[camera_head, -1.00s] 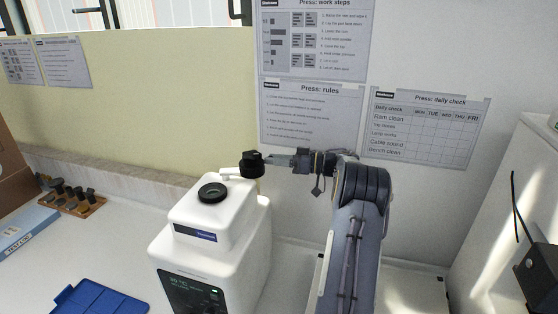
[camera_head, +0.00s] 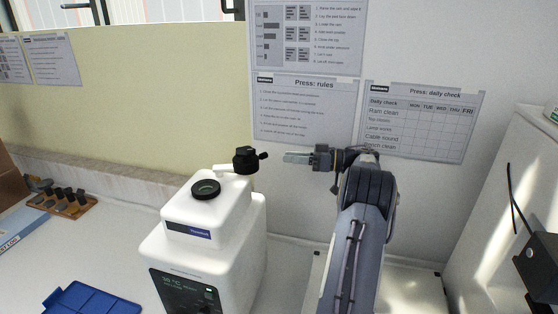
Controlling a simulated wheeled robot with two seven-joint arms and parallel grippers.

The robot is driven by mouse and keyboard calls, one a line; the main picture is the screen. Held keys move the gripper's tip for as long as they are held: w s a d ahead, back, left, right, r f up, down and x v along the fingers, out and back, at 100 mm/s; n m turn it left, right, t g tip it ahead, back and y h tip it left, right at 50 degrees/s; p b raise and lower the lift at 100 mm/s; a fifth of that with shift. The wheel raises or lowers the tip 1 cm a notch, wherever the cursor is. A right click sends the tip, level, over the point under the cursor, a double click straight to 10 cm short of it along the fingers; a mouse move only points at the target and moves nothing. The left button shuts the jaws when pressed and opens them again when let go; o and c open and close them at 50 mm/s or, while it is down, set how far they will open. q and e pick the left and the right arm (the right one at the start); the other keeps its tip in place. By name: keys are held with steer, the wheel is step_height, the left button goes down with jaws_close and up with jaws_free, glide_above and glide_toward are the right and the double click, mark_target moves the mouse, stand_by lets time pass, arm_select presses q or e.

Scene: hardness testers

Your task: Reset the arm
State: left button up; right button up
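My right arm rises from the bottom centre-right of the head view and bends left at the top. Its gripper (camera_head: 298,158) points left, in the air to the right of the white press machine. The fingers show edge-on, so I cannot tell whether they are open or shut. The white press (camera_head: 205,245) has a round black-ringed opening (camera_head: 206,190) on top and a black knob (camera_head: 246,160) on a white arm behind it. My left gripper is not in view.
A blue tray (camera_head: 92,302) lies at the front left. A wooden rack (camera_head: 70,207) with several dark pieces stands behind it, near a blue box (camera_head: 20,230). A white cabinet (camera_head: 505,190) with a dark box (camera_head: 540,265) stands at right. Posters hang on the wall behind.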

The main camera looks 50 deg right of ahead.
steer(key=shift+s+d, duration=0.2)
steer(key=shift+s, duration=0.2)
steer(key=w+a+r+m+t+h, duration=0.1)
steer(key=w+a+r+m+h, duration=0.15)
steer(key=r+h, duration=0.25)
steer(key=w+a+r+m+t+h+b, duration=0.1)
steer(key=a+r+m+t+h, duration=0.1)
steer(key=r+m+h, duration=0.25)
steer(key=w+a+r+m+t+h, duration=0.1)
steer(key=w+a+r+m+h, duration=0.1)
steer(key=r+h, duration=0.4)
steer(key=s+a+f+n+g+y, duration=0.1)
steer(key=s+a+f+g+y, duration=0.2)
steer(key=s+a+f, duration=0.5)
steer(key=s+a+f+n+g+y, duration=0.2)
steer(key=s+a+f+g, duration=0.4)
steer(key=a, duration=1)
steer(key=s+a+f+n+g+y+b, duration=0.1)
steer(key=s+a+f+g+y, duration=0.3)
steer(key=s+a+f, duration=0.7)
steer(key=shift+s+a+f+n+g+y, duration=0.3)
steer(key=shift+a+f+n+g+y, duration=0.1)
steer(key=shift+a+f+y, duration=0.15)
